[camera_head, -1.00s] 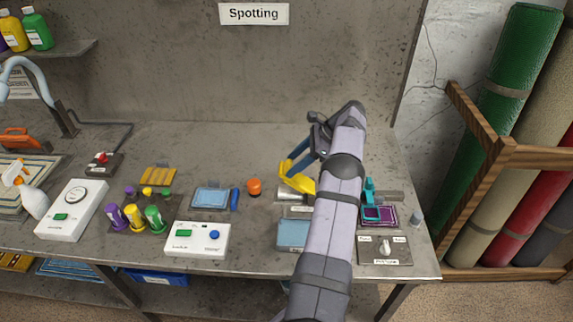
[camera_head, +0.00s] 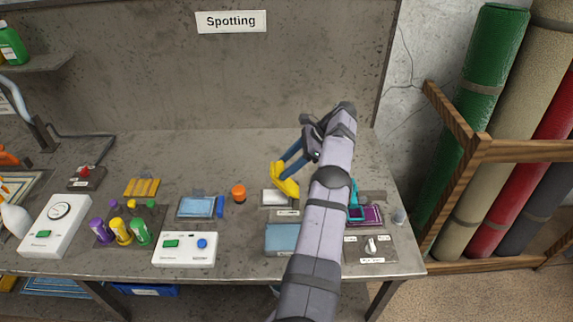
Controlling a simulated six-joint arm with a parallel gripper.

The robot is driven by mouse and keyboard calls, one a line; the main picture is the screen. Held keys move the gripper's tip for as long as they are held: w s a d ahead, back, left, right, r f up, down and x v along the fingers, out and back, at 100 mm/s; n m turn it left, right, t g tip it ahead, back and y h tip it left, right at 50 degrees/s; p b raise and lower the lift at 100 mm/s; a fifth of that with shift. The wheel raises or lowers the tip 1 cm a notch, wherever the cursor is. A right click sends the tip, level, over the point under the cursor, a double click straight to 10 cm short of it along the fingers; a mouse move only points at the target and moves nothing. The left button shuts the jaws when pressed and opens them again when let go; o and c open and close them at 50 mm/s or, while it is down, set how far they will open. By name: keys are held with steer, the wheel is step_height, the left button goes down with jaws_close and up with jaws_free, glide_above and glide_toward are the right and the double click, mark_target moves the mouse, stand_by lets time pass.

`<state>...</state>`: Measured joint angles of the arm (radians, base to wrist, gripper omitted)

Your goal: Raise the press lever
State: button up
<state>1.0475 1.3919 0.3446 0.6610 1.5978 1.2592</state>
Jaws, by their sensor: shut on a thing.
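My gripper (camera_head: 285,177) reaches down and left from the dark wrist, with blue finger links and bright yellow at their lower end. It is shut on the press lever, low over a pale plate (camera_head: 275,197) with a white label in front. The lever is mostly hidden, and I cannot tell where it meets the yellow part. My arm also covers the area just right of the plate.
Left of the gripper are an orange knob (camera_head: 239,192), a blue pad (camera_head: 196,208) and a white control box (camera_head: 184,249). A blue-grey pad (camera_head: 282,240) lies in front. Teal and purple items (camera_head: 370,214) stand right of my arm. The back wall is close.

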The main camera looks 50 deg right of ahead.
steer(key=o, duration=1.4)
steer(key=shift+s+d+f, duration=0.2)
steer(key=shift+s+f, duration=0.15)
steer(key=shift+f, duration=0.2)
steer(key=shift+o, duration=0.5)
steer(key=shift+d, duration=0.15)
steer(key=shift+w+r, duration=0.1)
steer(key=shift+r, duration=0.1)
step_height(320, 180, up, 10)
steer(key=p, duration=0.7)
steer(key=shift+f, duration=0.15)
